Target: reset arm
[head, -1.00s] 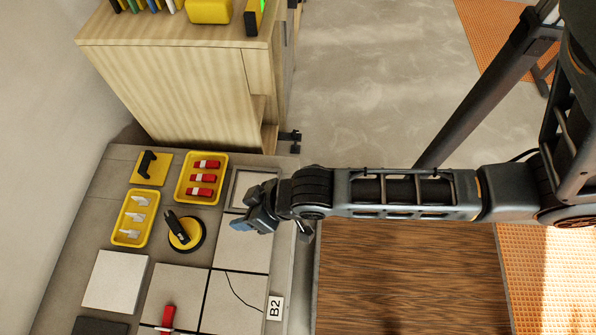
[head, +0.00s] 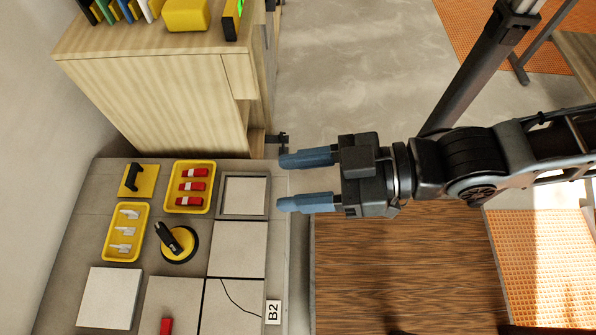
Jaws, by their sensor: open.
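My gripper (head: 305,181) is open and empty in the head view. Its two blue fingers point left, just past the right edge of the tiled work surface (head: 278,240). The arm reaches in from the right, and nothing is between the fingers. Left of the gripper, a pale tile (head: 244,195) sits in a grey-edged square. Below it lie another pale tile (head: 238,248) and a cracked tile (head: 232,305).
A yellow tray of red pieces (head: 190,212), a yellow tray of white pieces (head: 107,245), a suction cup (head: 179,244) and a black-handled yellow trowel (head: 138,181) lie on the surface. A wooden cabinet (head: 150,100) stands behind. Open floor (head: 360,70) lies right of it.

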